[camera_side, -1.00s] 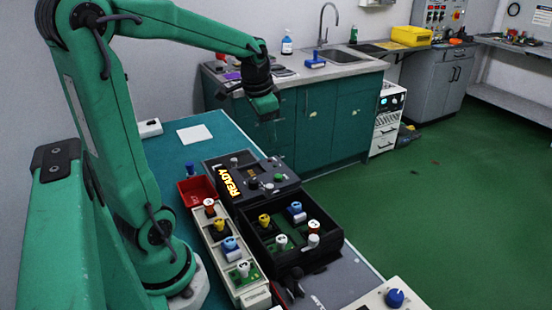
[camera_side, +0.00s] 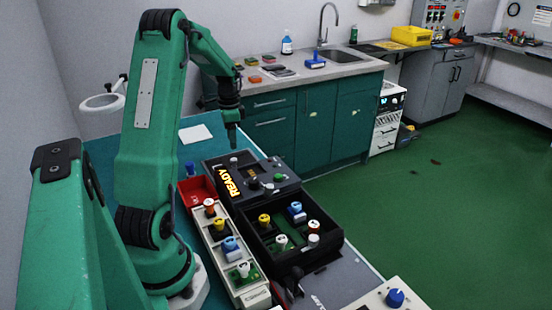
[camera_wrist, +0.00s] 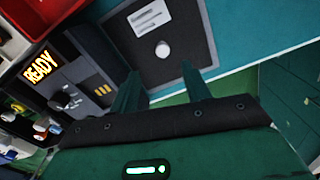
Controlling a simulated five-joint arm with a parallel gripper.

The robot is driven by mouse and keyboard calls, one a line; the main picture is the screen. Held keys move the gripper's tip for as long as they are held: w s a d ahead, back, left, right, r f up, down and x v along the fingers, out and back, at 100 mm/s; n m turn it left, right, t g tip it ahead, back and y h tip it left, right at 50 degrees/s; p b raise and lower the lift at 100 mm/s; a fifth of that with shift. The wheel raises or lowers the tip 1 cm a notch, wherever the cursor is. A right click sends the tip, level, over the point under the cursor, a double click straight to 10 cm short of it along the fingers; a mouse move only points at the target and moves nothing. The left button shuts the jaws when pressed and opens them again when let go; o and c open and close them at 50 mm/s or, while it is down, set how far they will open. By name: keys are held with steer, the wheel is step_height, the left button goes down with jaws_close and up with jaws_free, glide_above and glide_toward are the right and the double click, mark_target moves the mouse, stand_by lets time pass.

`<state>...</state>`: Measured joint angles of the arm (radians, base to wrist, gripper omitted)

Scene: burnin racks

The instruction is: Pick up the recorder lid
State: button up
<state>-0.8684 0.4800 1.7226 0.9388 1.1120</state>
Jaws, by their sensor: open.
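The recorder lid (camera_wrist: 185,62) is a dark square plate with a pale round knob and a white label, in the upper middle of the wrist view. In the side view the lid (camera_side: 222,161) is at the far end of the black recorder (camera_side: 268,188), which has a lit READY display. My gripper (camera_wrist: 160,80) is open and empty, its two green fingers apart, with the knob beyond and between their tips in the picture. In the side view my gripper (camera_side: 232,132) points down above the lid, apart from it.
A red tray (camera_side: 196,190) stands left of the recorder. A pale rack (camera_side: 222,262) and a black rack (camera_side: 325,250), both holding several coloured knobbed parts, are nearer the camera. A white sheet (camera_side: 195,134) lies on the bench behind. Air around the lid looks clear.

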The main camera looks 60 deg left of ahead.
mark_target(234, 159)
steer(key=shift+f, duration=1.35)
steer(key=shift+a+f, duration=0.2)
steer(key=shift+f, duration=2.4)
steer(key=shift+w, duration=0.1)
jaws_close()
